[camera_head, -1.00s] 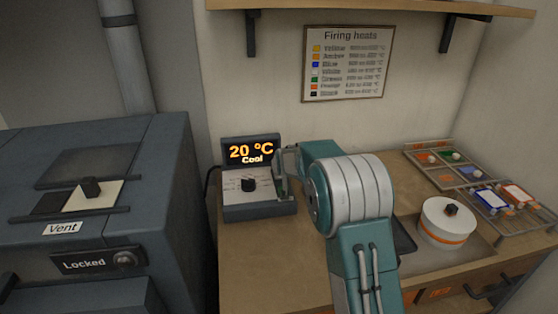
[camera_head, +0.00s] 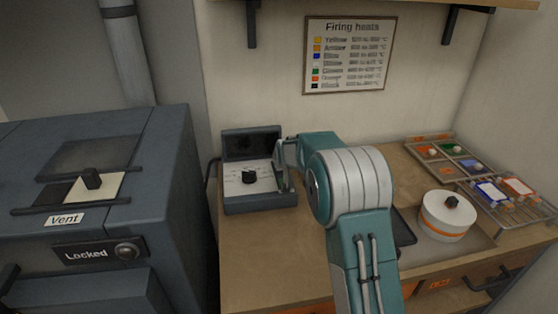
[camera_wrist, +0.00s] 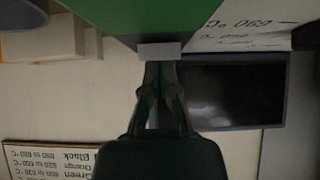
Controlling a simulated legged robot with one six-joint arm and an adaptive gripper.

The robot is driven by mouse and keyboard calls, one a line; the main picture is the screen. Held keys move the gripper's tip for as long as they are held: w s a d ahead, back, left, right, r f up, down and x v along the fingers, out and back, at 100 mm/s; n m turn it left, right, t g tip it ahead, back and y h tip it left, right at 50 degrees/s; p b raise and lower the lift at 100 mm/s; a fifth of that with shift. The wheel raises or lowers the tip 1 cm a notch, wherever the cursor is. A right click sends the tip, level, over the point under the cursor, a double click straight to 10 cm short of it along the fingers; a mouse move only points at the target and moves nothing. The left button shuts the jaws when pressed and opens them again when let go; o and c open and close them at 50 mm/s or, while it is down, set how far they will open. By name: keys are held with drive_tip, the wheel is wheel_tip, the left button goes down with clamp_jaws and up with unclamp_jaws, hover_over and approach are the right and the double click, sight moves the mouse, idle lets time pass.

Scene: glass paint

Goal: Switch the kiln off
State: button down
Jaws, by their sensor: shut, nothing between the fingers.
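The kiln (camera_head: 160,160) is the dark grey box at left in the head view, with a "Locked" plate (camera_head: 98,252) and a "Vent" slider on top. My gripper (camera_head: 283,182) is at the right side of the box, shut and empty. In the wrist view its fingertips (camera_wrist: 160,58) are against or close to a pale block below a green surface; contact is unclear.
A white round pot (camera_head: 446,222) with an orange band stands at right on the bench. Behind it are a paint tray (camera_head: 440,142) and a rack (camera_head: 535,222) with small panels. A "Firing heats" chart (camera_head: 348,55) hangs on the wall. Bare bench lies before the control box.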

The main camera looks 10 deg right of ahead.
drive_tip(key=shift+s+f, duration=0.2)
drive_tip(key=shift+s, duration=0.4)
drive_tip(key=shift+r, duration=0.1)
drive_tip(key=shift+r, duration=0.35)
drive_tip(key=r, duration=0.3)
drive_tip(key=shift+s+r, duration=0.2)
drive_tip(key=v, duration=1)
drive_tip(key=shift+f, duration=0.25)
drive_tip(key=shift+s, duration=0.25)
